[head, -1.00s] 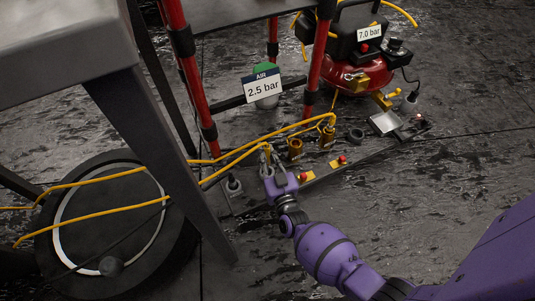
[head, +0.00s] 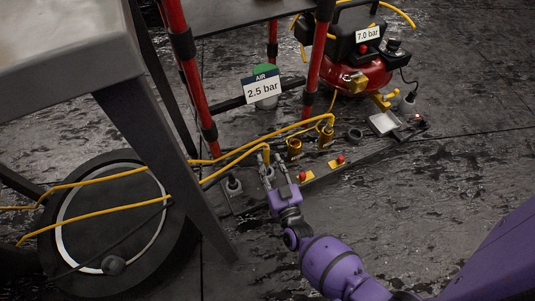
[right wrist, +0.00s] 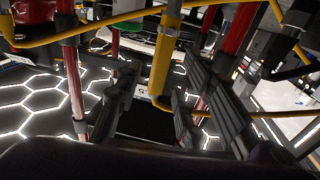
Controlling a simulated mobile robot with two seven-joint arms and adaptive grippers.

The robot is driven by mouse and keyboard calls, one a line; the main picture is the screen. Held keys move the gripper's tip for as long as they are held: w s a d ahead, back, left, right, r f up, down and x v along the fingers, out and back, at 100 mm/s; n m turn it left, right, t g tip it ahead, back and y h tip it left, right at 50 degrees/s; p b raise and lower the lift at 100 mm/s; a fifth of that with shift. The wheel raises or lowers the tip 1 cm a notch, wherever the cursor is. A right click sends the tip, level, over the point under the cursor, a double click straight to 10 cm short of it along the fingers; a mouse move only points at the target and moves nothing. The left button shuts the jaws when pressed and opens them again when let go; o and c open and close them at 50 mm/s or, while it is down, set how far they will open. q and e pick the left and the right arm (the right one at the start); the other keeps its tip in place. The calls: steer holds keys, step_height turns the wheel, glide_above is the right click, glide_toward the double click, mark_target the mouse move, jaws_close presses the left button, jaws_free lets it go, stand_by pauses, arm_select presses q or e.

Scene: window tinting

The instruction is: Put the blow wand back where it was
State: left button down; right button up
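My right gripper (head: 275,177) is low over the dark board, with its two fingers apart. In the right wrist view its black fingers (right wrist: 157,95) spread to either side of a yellow tube (right wrist: 162,55), with gaps on both sides. I take this tube to be part of the blow wand; its body and tip are not clear. In the head view a yellow hose bends down (head: 265,151) just beyond the fingertips. My left gripper is not in view.
The dark board (head: 332,172) also carries red buttons and a small metal tray (head: 382,123). A red compressor (head: 362,70) stands behind. Red posts (head: 193,90) and a grey table leg (head: 170,150) stand to the left. Yellow hoses cross the hose reel (head: 100,225). Floor at right is clear.

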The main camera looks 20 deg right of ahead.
steer(key=s+p, duration=0.1)
steer(key=s, duration=0.7)
steer(key=shift+a+p, duration=0.3)
stand_by(1.0)
